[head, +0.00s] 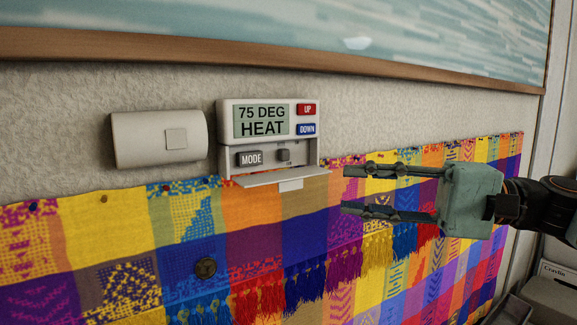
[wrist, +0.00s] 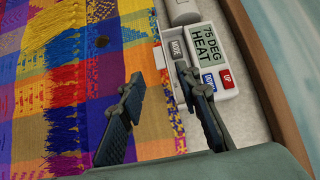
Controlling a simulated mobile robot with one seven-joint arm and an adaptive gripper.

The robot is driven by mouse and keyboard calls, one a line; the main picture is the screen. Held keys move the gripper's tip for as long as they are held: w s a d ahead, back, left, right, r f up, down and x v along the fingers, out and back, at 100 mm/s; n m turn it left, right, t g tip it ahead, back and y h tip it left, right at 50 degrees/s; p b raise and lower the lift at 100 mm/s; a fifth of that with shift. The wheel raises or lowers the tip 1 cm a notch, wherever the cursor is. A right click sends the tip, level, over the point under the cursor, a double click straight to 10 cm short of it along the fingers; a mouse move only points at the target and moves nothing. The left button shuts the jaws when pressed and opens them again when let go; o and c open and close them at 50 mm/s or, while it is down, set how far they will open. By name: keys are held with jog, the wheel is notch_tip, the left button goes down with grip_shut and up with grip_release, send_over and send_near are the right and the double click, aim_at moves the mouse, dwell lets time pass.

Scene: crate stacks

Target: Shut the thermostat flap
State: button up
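The thermostat (head: 226,125) is a white box on the wall with a screen reading "75 DEG HEAT". Its flap (head: 260,178) hangs open along the bottom edge, sticking outward, with a small pale tab at its front. The MODE button above it is exposed. My gripper (head: 344,190) is right of the thermostat and apart from the flap, its two fingers spread and pointing left, with nothing between them. In the wrist view the gripper (wrist: 163,80) shows open, one finger overlapping the thermostat (wrist: 229,105); part of the flap (wrist: 159,57) shows beyond the fingertips.
A white cylindrical-fronted box (head: 150,138) is on the wall left of the thermostat. A colourful woven cloth (head: 190,235) with tassels hangs below. A framed picture (head: 300,60) is above. A grey item marked "Crayfin" (head: 553,285) is at lower right.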

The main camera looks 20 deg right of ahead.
aim_at(293, 186)
jog(key=x, duration=1)
jog(key=shift+a+f, duration=0.1)
jog(key=shift+a, duration=0.2)
grip_shut()
